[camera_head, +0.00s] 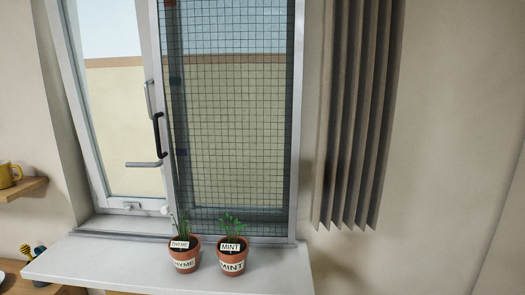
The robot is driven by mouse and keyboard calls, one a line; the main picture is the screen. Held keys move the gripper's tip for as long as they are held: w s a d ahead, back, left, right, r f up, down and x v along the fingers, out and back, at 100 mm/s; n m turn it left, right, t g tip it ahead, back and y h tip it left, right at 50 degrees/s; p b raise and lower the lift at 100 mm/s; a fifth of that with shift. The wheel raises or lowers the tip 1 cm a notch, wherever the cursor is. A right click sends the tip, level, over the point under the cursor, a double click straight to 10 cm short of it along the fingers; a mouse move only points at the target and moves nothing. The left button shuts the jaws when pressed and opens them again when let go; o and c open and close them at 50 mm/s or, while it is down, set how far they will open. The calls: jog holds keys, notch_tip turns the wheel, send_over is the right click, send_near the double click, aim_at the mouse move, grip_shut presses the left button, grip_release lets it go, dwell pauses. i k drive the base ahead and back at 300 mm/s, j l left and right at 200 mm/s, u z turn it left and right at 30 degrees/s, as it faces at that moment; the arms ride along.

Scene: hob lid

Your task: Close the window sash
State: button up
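A white-framed window fills the left and middle of the head view. Its left part holds a clear glass pane (125,120) in a pale frame. A grey lever handle (146,163) lies level near that pane's lower right. A black pull handle (158,136) and a grey bar handle (149,97) stand upright on the post between the two parts. The right part is covered by a dark mesh screen (235,120). I cannot tell how far the sash stands open. My gripper is not in view.
Pots of thyme (183,262) and mint (232,263) stand on the white sill (115,262), before the screen's lower left. A grey curtain (355,110) hangs at right. A yellow mug (9,175) sits on a wooden shelf (25,188) at left. The sill's left part looks clear.

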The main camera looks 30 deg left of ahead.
aim_at(58, 15)
jog(key=u, duration=2)
jog(key=i+u, duration=0.25)
jog(key=i, duration=0.25)
jog(key=i+u, duration=0.3)
jog(key=i, duration=0.2)
